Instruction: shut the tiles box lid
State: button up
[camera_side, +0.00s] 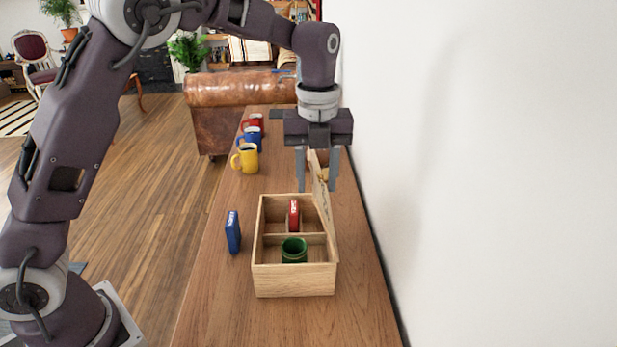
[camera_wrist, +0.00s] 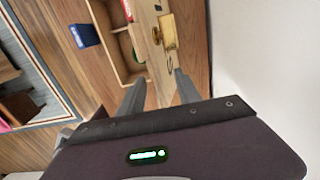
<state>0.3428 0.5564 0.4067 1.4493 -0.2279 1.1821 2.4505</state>
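The wooden tiles box (camera_side: 294,282) stands on the table, with its lid (camera_side: 322,196) raised steeply along its right side. The lid, with a brass-coloured latch, also shows in the wrist view (camera_wrist: 151,52). Inside, a red packet (camera_side: 294,214) is in the far compartment and a green cup (camera_side: 293,250) in the near one. My gripper (camera_side: 317,188) points down at the far end of the lid, fingers apart. In the wrist view (camera_wrist: 160,78) the lid's end appears between the fingers; I cannot tell whether they touch it.
A blue box (camera_side: 233,232) stands on the table left of the tiles box. Yellow (camera_side: 245,159), blue (camera_side: 250,138) and red (camera_side: 252,123) mugs stand farther back. A white wall (camera_side: 480,180) runs close along the table's right edge. The table front is clear.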

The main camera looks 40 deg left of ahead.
notch_tip(320, 180, up, 8)
jog(key=shift+r, duration=0.5)
dwell(1.2)
jog(key=shift+s+a+r+n, duration=0.15)
jog(key=shift+s+r+n, duration=0.1)
jog(key=shift+n, duration=0.05)
jog(key=s+a+r+n+t+h, duration=0.1)
jog(key=s+r+n, duration=0.1)
jog(key=s+n, duration=0.4)
jog(key=s+a+r+n+t, duration=0.1)
jog(key=s+a+r+n, duration=0.15)
jog(key=s+n, duration=0.35)
jog(key=s+f+n+t+y, duration=0.1)
jog(key=s+f+n+t, duration=0.2)
jog(key=s+f+n, duration=0.4)
jog(key=s+n, duration=0.7)
jog(key=s, duration=0.1)
jog(key=shift+s+a+t, duration=0.15)
jog(key=shift+s+t, duration=0.15)
jog(key=shift+s, duration=0.1)
